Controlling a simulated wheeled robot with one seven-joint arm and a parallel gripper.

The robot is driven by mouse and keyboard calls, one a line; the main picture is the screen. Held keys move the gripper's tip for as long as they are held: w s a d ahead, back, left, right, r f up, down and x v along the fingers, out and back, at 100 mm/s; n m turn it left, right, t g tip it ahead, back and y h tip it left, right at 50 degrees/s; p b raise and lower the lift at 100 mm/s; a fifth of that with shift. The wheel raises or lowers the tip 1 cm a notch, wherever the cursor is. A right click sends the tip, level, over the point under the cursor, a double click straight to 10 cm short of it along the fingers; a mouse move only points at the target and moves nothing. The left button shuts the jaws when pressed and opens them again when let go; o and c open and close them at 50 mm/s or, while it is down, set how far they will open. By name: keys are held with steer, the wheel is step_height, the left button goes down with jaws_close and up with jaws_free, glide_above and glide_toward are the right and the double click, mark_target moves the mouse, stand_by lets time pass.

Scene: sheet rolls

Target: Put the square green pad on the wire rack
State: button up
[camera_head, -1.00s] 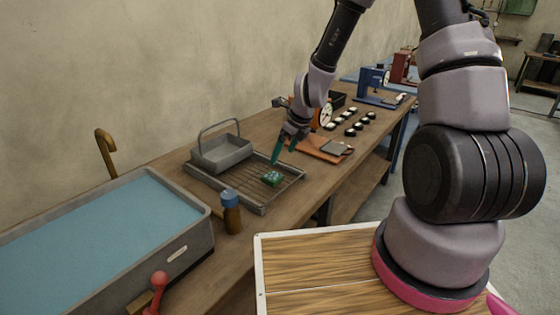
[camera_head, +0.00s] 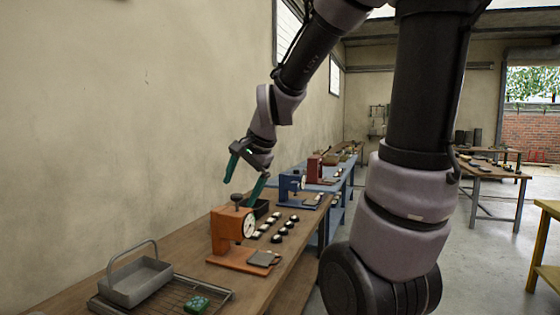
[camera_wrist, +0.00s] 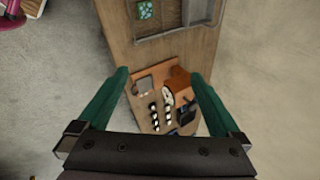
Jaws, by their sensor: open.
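The square green pad (camera_head: 196,304) lies on the wire rack (camera_head: 221,297), near its right side in the head view. The pad also shows at the top of the wrist view (camera_wrist: 145,10), with part of the rack's tray (camera_wrist: 176,40) beside it. My gripper (camera_head: 246,184) is open and empty, with its teal fingers spread, raised in the air above the bench and apart from the pad. The open fingers also show in the wrist view (camera_wrist: 161,90).
A grey metal basket with a handle (camera_head: 136,280) stands on the rack's left part. An orange gauge press (camera_head: 232,235) stands on the wooden bench, with several small round black-and-white pieces (camera_head: 276,238) behind it. A blue press (camera_head: 291,186) stands farther back.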

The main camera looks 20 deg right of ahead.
steer(key=s+d+r+n+t, duration=0.1)
steer(key=s+d+r+n, duration=0.4)
steer(key=s, duration=0.7)
step_height(320, 180, up, 3)
steer(key=n, duration=0.2)
steer(key=shift+d+n+h, duration=0.2)
steer(key=shift+n+h, duration=0.1)
steer(key=shift+s+t, duration=0.1)
steer(key=shift+t, duration=0.2)
